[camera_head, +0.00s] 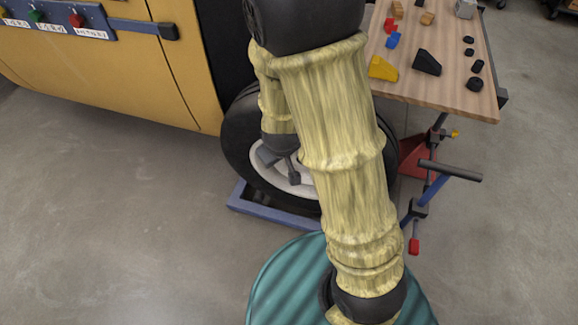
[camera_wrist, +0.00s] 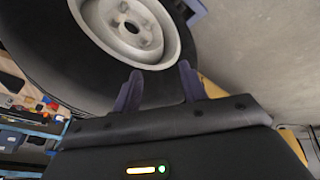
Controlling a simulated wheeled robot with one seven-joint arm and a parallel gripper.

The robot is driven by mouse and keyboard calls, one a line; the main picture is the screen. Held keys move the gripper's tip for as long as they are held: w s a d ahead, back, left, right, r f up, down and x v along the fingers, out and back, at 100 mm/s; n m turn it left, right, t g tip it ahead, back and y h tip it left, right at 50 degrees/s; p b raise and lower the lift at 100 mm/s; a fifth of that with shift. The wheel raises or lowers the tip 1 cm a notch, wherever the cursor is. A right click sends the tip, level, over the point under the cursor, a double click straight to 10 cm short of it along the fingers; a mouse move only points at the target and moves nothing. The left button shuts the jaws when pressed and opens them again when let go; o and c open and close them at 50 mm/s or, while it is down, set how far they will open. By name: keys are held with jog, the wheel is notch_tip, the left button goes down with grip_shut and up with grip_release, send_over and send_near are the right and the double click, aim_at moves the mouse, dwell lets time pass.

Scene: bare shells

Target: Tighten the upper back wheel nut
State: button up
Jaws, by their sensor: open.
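The wheel shows a black tyre (camera_head: 236,140) and a pale metal rim (camera_head: 284,186) in the head view, partly hidden by my arm. In the wrist view the tyre (camera_wrist: 62,62) and rim (camera_wrist: 170,42) fill the top, with the hub (camera_wrist: 133,28) near the upper edge. Small round details lie around the hub; I cannot tell which is the upper back wheel nut. My gripper (camera_wrist: 160,84) is open and empty, its two dark fingers apart in front of the wheel's lower part in the picture. In the head view my gripper (camera_head: 280,168) is close in front of the rim.
A yellow vehicle body (camera_head: 110,70) stands left of the wheel, with a blue rail of labelled knobs (camera_head: 60,18). A blue frame (camera_head: 262,208) lies under the wheel. A wooden table (camera_head: 440,85) with several blocks stands right, with a handled stand (camera_head: 440,175) beside it. Floor at left is clear.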

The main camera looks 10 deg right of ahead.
jog(key=w+a+f+n+t+h+b, duration=0.1)
jog(key=f+n+t+h+b, duration=0.3)
jog(key=f+b, duration=0.9)
jog(key=w+a+f+n+t+h+b, duration=0.1)
jog(key=f+n+t+h+b, duration=0.3)
jog(key=f+n+b, duration=0.5)
notch_tip(320, 180, down, 8)
jog(key=w+t+b, duration=0.1)
jog(key=t+b, duration=0.1)
jog(key=b, duration=0.3)
jog(key=shift+w+a+n+t, duration=0.15)
jog(key=shift+w+n+t, duration=0.15)
jog(key=shift+w+t, duration=0.1)
jog(key=shift+b, duration=0.3)
jog(key=b+x, duration=0.6)
jog(key=x, duration=1.1)
jog(key=shift+d+r+b, duration=0.2)
jog(key=shift+d+b, duration=0.1)
jog(key=shift+c, duration=0.4)
